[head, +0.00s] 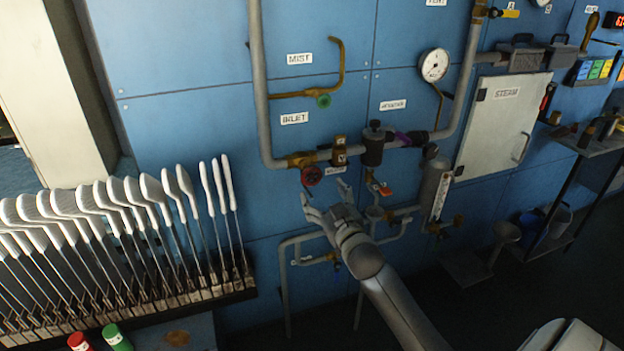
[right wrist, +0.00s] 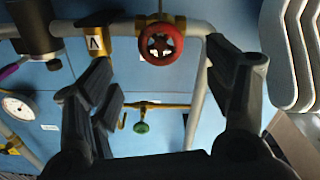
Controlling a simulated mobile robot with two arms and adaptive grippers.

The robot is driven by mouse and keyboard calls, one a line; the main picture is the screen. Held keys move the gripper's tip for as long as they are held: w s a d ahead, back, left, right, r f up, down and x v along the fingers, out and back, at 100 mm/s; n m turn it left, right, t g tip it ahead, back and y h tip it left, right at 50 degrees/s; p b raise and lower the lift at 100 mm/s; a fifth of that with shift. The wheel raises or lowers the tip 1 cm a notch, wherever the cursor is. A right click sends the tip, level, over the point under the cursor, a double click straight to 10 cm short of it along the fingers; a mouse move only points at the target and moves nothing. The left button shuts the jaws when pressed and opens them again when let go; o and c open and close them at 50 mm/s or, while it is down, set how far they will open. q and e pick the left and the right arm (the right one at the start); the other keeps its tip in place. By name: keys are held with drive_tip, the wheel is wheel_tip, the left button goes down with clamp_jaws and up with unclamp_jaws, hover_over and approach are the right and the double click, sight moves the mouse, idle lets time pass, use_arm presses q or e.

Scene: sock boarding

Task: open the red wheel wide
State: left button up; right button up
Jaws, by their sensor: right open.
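The red wheel (head: 311,175) is a small round handwheel on a brass valve at the lower left bend of the grey pipe, under the "INLET" label. It also shows in the right wrist view (right wrist: 161,44), facing the camera, between the finger tips near the top. My right gripper (head: 326,195) is open and empty, just below and a little to the right of the wheel in the head view. Its fingers in the right wrist view (right wrist: 168,75) are spread apart, and I see no clear contact with the wheel. My left gripper is not in view.
A green wheel (head: 323,100) sits on a brass pipe above. A valve with a red handle (head: 384,191) and lower pipes (head: 300,240) are close to my right gripper. A rack of white sock boards (head: 120,220) stands left. A gauge (head: 434,65) and white "STEAM" cabinet (head: 500,120) are right.

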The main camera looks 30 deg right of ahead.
sight(313, 179)
drive_tip(key=x, duration=0.8)
drive_tip(key=shift+a+p, duration=0.1)
drive_tip(key=shift+p, duration=0.2)
drive_tip(key=shift+w, duration=0.55)
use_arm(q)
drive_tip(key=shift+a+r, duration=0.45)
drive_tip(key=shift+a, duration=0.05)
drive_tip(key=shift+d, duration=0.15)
use_arm(e)
drive_tip(key=c, duration=1)
drive_tip(key=shift+f, duration=0.1)
drive_tip(key=shift+c, duration=0.2)
